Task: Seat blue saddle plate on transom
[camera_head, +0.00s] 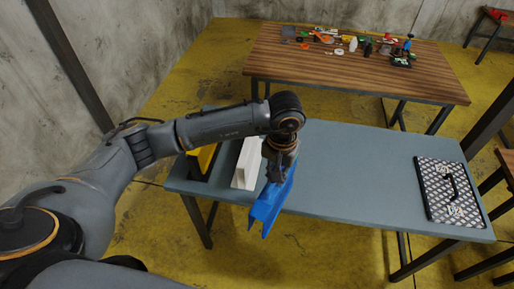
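The blue saddle plate (266,208) hangs tilted near the front edge of the grey table, with its lower end past that edge. My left gripper (277,178) is at its upper end and appears shut on it, though the fingertips are small and partly hidden. A white upright board (246,163), possibly the transom, stands on the table just left of the gripper. The blue plate is beside the white board, and I cannot tell whether they touch. My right gripper is not in view.
The grey table (355,180) is clear in its middle. A patterned metal panel with a black handle (450,190) lies at its right end. A yellow piece (207,157) stands left of the white board. A wooden table (360,68) behind carries several small items.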

